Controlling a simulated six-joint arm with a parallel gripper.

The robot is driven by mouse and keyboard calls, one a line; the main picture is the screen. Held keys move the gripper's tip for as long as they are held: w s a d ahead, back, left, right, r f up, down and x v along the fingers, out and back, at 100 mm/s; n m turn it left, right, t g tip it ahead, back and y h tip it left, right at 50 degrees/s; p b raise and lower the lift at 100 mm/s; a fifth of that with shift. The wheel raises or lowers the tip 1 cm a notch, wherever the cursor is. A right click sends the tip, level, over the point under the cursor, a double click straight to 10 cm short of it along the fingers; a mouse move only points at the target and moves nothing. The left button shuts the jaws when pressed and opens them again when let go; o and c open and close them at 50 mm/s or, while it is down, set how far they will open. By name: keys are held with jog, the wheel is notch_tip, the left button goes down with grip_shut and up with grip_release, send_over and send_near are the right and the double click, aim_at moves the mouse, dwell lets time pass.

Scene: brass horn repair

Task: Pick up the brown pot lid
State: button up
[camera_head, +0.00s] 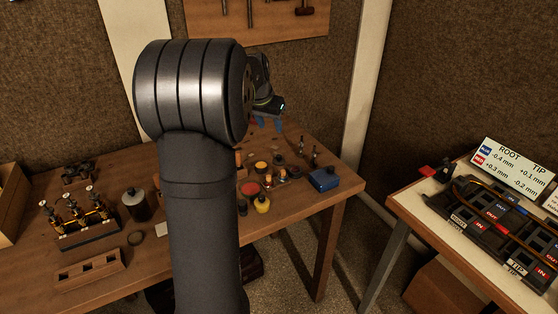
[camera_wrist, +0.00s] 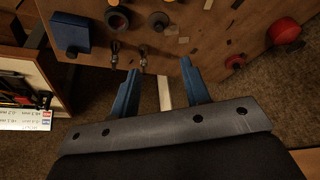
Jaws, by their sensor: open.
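My gripper (camera_head: 267,124) hangs over the back right of the wooden table, partly behind my own arm link. In the wrist view my gripper (camera_wrist: 160,65) has its two blue fingers wide apart with nothing between them. A small dark brownish round piece (camera_head: 278,160) lies among the pots at the table's right part; it may be the brown pot lid, but it is too small to be sure. A round pot with a dark top (camera_wrist: 157,20) and an orange-and-black one (camera_wrist: 117,19) show beyond the fingers in the wrist view. My arm hides part of the table.
A blue box (camera_head: 324,179) stands near the table's right edge, with small upright tools (camera_head: 314,156) close by. A red lid (camera_head: 250,188) and a yellow pot (camera_head: 262,204) sit near the front. A second bench (camera_head: 410,205) with a labelled rack stands at right, across a floor gap.

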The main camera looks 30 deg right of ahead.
aim_at(279, 156)
jog(key=x, duration=1.7)
jog(key=shift+s+a+f, duration=0.15)
jog(key=shift+c, duration=0.4)
grip_shut()
